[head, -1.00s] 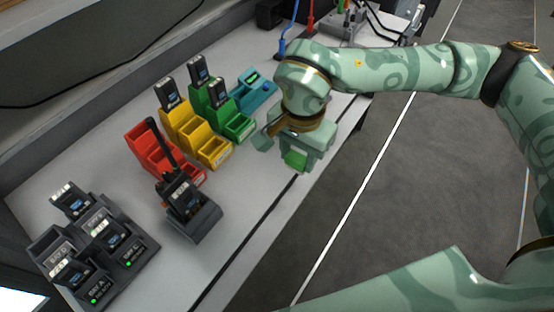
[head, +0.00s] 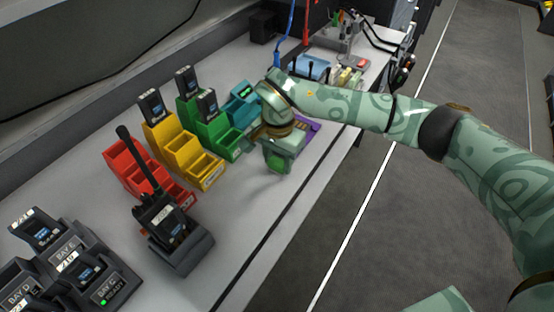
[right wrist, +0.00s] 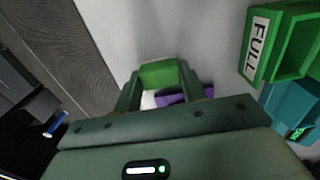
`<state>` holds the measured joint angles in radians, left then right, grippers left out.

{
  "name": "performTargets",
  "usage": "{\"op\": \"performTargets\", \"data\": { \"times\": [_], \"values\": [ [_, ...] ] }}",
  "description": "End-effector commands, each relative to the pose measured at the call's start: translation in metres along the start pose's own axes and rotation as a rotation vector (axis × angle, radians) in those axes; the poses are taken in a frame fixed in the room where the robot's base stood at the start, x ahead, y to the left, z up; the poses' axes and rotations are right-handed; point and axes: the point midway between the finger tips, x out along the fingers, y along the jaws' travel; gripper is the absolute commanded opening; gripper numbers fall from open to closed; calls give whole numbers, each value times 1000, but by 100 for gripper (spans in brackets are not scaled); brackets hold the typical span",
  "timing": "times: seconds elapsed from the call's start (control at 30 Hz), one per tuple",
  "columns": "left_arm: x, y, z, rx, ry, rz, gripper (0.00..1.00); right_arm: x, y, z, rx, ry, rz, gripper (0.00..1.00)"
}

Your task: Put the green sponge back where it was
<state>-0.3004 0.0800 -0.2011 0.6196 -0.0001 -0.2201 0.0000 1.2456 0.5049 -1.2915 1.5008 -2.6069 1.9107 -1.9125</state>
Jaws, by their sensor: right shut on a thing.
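The green sponge (head: 278,164) is in my right gripper (head: 281,158), which is shut on it above the light grey table. In the right wrist view the sponge (right wrist: 160,74) sits between the two fingertips (right wrist: 158,84). A purple flat thing (head: 313,128) lies on the table just behind and right of my right gripper, partly hidden by the arm. My left gripper is not in view.
Red (head: 128,162), yellow (head: 175,152), green (head: 213,128) and teal (head: 242,108) bins stand left of the gripper, some holding batteries. A radio (head: 165,217) sits in a charger in front. Battery bays (head: 85,262) stand at lower left. Tools (head: 345,72) crowd the far end.

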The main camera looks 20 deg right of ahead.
Motion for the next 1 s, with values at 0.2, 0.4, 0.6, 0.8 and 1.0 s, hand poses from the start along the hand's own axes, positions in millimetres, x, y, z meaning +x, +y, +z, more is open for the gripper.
{"op": "performTargets", "data": {
  "times": [0.2, 0.4, 0.6, 0.8, 1.0],
  "values": [
    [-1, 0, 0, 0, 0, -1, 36, -2, 0, 0, 0, 2, -2, 22],
    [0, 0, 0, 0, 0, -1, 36, 1, 0, 0, 0, 1, -1, 62],
    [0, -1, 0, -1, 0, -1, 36, 1, 0, 0, 0, 1, -2, 62],
    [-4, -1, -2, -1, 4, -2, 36, -12, -1, -1, 0, 4, -5, 62],
    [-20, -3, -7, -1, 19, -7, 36, -58, -1, -1, -1, 7, -8, 62]
  ]
}}
